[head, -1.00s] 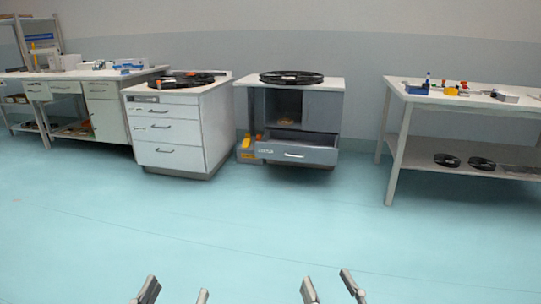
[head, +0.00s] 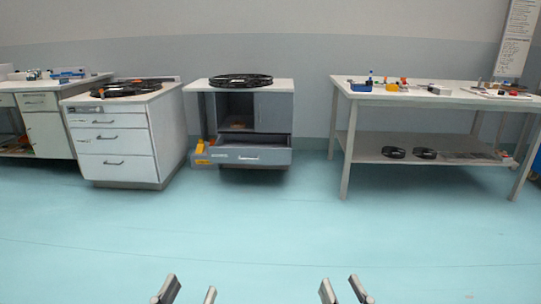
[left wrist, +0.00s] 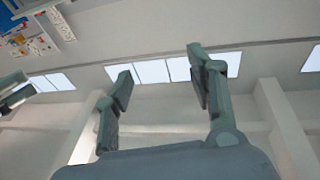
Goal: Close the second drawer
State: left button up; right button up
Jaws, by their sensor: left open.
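A grey cabinet (head: 272,112) stands against the back wall in the head view. Its lower drawer (head: 245,157) is pulled out, and an open compartment shows above it. A white cabinet (head: 125,140) to its left has several drawers, all shut. My left gripper (head: 190,290) is at the bottom of the head view, open and empty, far from both cabinets. Its open fingers also show in the left wrist view (left wrist: 160,85), facing the upper wall and windows. My right gripper (head: 340,290) is at the bottom of the head view, with its fingers apart and nothing between them.
A black reel (head: 241,80) lies on the grey cabinet. A yellow item (head: 200,146) sits by its lower left side. A white workbench (head: 440,98) with a lower shelf stands at the right, another bench (head: 40,125) at the far left. The floor (head: 270,225) ahead is clear.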

aim_at(274, 150)
jog(key=i+z, duration=0.25)
jog(key=i, duration=3)
